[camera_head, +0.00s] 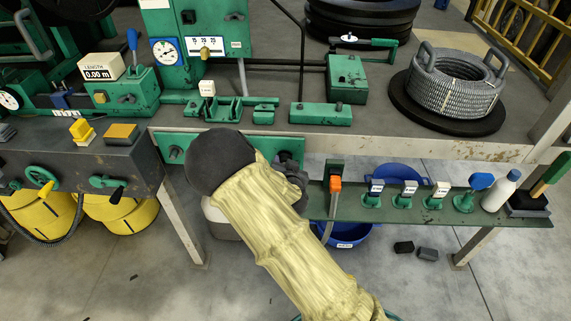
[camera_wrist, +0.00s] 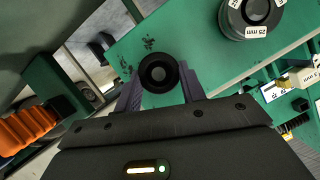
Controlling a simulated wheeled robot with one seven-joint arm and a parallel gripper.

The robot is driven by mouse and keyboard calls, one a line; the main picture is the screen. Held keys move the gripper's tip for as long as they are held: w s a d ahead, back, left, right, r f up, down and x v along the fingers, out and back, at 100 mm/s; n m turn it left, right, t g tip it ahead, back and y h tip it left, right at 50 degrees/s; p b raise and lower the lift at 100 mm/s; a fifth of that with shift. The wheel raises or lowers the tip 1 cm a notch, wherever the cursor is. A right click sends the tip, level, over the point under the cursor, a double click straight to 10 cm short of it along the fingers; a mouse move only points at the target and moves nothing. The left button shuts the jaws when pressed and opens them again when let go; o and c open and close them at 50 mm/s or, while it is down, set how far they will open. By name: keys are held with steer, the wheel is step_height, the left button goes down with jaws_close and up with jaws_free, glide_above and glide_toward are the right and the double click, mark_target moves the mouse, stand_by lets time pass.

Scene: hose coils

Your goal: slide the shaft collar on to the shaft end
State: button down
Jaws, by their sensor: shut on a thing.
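My gripper (camera_wrist: 160,88) has its two purple fingers on either side of a black ring, the shaft collar (camera_wrist: 147,66), and is shut on it. The collar faces the wrist camera in front of a green panel. A dark grey disc shows in its hole; I cannot tell whether this is the shaft end or whether the collar is around a shaft. A larger round black fitting labelled 25 mm (camera_wrist: 233,22), with a grey round centre, is on the panel at upper right. In the head view my gripper (camera_head: 292,180) is mostly hidden behind my sleeved arm, at the green panel (camera_head: 203,134).
A green shelf (camera_head: 430,211) to the right carries an orange-handled tool (camera_head: 335,184), several labelled green stands and a white bottle (camera_head: 501,191). A blue tub (camera_head: 345,240) is below. A grey hose coil (camera_head: 455,85) lies on the bench. The orange handle (camera_wrist: 30,128) is close at left in the wrist view.

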steer(key=s+b, duration=0.1)
steer(key=s, duration=0.6)
steer(key=shift+s+a+b, duration=0.15)
steer(key=shift+s+b, duration=0.05)
steer(key=shift+b, duration=0.1)
stand_by(1.4)
steer(key=shift+r, duration=0.2)
stand_by(0.3)
